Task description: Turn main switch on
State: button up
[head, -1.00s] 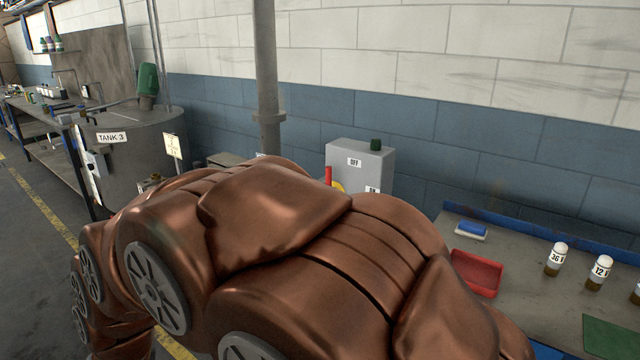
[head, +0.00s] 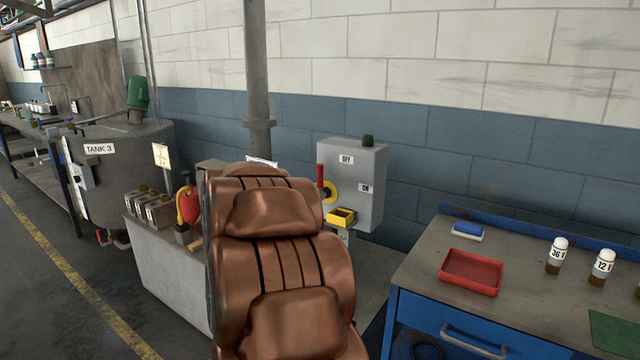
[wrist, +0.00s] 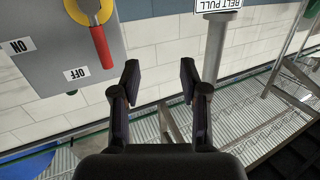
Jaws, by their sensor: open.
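The main switch is a grey box (head: 365,200) by the wall, with a red handle (head: 320,176) on a yellow disc (head: 331,192). The handle points up, on the side of the OFF label (head: 346,160); the ON label (head: 366,188) is to the right. The wrist view shows the box upside down at upper left, with the red handle (wrist: 101,46) beside the OFF label (wrist: 76,74). My gripper (wrist: 158,78) is open and empty, apart from the handle, which lies to its upper left. In the head view my arm hides the gripper.
A small yellow open box (head: 341,217) sits below the switch disc. A workbench (head: 415,280) with a red tray (head: 471,272) and vials stands to the right. A pipe (head: 257,80) rises left of the switch. A BELT PULL sign (wrist: 217,5) shows in the wrist view.

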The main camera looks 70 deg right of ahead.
aim_at(319, 177)
jog(key=shift+s+d+f+m+g+h, duration=0.1)
jog(key=shift+s+d+m+g+h, duration=0.4)
jog(key=shift+s+d, duration=1.05)
jog(key=shift+s+d+r+m+g+y, duration=0.15)
jog(key=shift+s+d+g, duration=0.65)
jog(key=shift+d, duration=1.5)
jog(key=shift+s+d+f+m+g+h, duration=0.25)
jog(key=shift+s+d+g, duration=0.65)
jog(key=shift+d, duration=1)
jog(key=shift+s+r, duration=0.15)
jog(key=shift+s, duration=0.05)
jog(key=shift+c, duration=0.2)
grip_shut()
